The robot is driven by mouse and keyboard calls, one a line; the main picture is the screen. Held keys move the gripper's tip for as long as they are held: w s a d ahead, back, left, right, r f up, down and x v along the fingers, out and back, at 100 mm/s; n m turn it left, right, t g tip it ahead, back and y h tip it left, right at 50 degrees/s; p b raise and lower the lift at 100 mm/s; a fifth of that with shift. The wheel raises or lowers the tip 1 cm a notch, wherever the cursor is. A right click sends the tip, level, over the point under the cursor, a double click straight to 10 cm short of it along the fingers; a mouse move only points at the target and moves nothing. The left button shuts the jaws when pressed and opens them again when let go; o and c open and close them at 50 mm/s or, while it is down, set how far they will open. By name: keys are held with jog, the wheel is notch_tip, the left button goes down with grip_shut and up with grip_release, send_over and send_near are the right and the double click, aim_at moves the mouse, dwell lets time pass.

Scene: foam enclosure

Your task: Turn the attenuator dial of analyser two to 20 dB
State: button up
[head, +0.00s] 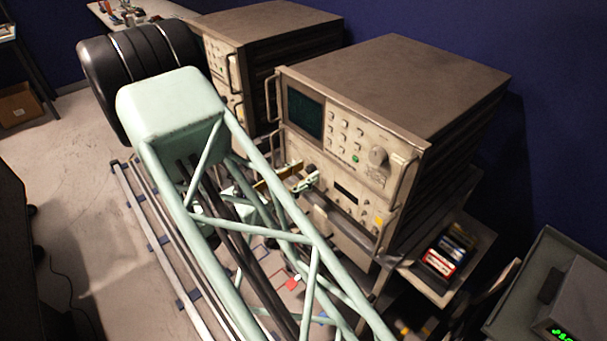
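Two beige analysers stand side by side, a nearer one (440,80) and a farther one (265,30) partly hidden by my arm. No number label is readable on either. Dial markings are too small to read. My gripper (308,181) appears in front of the nearer analyser's lower left panel, apart from the large dial. Its fingers are too small to judge.
Metal handles (402,182) stick out from the analyser fronts. A shelf (480,262) at the right holds several coloured cartridges (440,258). A box with green digits (580,310) sits at the lower right. Floor rails (165,255) run beneath my arm; open floor lies left.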

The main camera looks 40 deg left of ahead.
jog(key=shift+w, duration=0.15)
jog(key=shift+c, duration=0.2)
jog(key=c, duration=0.8)
jog(key=shift+c, duration=0.2)
jog(key=shift+m+b, duration=0.4)
jog(key=m+b, duration=0.2)
jog(key=m, duration=0.1)
jog(key=shift+f+m+b, duration=0.1)
jog(key=shift+m+b, duration=0.3)
jog(key=shift+d+m+b, duration=0.1)
jog(key=shift+m+b, duration=1.05)
jog(key=shift+m, duration=0.35)
